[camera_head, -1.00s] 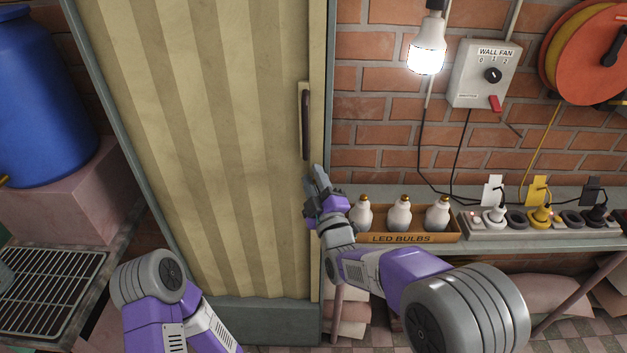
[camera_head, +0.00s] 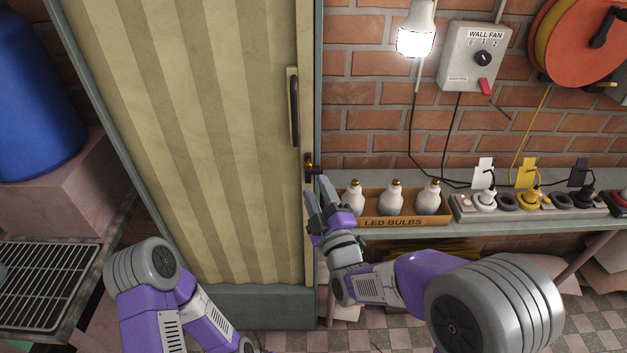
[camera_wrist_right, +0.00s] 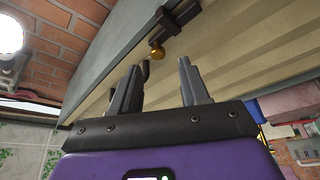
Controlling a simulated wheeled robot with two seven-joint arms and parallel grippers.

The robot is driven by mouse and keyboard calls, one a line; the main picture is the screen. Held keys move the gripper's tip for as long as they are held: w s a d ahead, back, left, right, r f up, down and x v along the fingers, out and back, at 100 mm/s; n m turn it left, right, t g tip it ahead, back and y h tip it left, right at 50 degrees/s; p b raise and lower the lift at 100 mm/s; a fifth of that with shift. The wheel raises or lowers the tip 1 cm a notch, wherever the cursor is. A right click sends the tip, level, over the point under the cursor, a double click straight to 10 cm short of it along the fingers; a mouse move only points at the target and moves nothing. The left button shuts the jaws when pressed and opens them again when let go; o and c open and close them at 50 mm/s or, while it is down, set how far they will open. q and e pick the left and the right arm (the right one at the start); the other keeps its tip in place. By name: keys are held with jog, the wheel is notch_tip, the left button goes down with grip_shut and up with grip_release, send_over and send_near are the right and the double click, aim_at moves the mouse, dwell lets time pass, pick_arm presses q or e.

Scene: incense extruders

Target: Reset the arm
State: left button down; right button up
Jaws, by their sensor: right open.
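My right gripper (camera_head: 318,196) is purple and grey, in front of the door's right edge and left of the bulb box. Its fingers are apart and empty. In the right wrist view the open fingers (camera_wrist_right: 156,84) point up toward the door (camera_wrist_right: 240,62). The door (camera_head: 200,140) is cream-striped and looks closed, with a long dark handle (camera_head: 294,110). A small brass latch (camera_head: 310,166) sits just above the right fingertips; a brass knob (camera_wrist_right: 157,53) shows in the wrist view. My left arm shows at the lower left, but its gripper is out of view.
A wooden LED BULBS box (camera_head: 405,221) holds three bulbs beside my right gripper. A power strip (camera_head: 520,204) with plugs lies right of it on the shelf. A lit bulb (camera_head: 417,38) hangs above. A blue barrel (camera_head: 35,100) and wire rack (camera_head: 45,285) are at left.

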jog(key=shift+s, duration=0.25)
jog(key=s+d+f+m+g+h+p, duration=0.1)
jog(key=s+d+f+m+g, duration=0.15)
jog(key=f, duration=0.65)
jog(key=s+d+f+m+g+h+p, duration=0.1)
jog(key=d+f+m+g, duration=0.25)
jog(key=f, duration=0.65)
jog(key=s+d+f+m+g+h, duration=0.2)
jog(key=f+m+g, duration=0.15)
jog(key=f, duration=0.55)
jog(key=s+f+m+g+y+p, duration=0.1)
jog(key=s+f+m+g, duration=0.3)
jog(key=s, duration=0.5)
jog(key=s+f+m+g, duration=0.4)
jog(key=s+f, duration=0.4)
jog(key=s, duration=0.2)
jog(key=shift+f+g+y+p, duration=0.15)
jog(key=shift+g+y+p, duration=0.25)
jog(key=shift+g, duration=0.45)
jog(key=shift+w, duration=0.1)
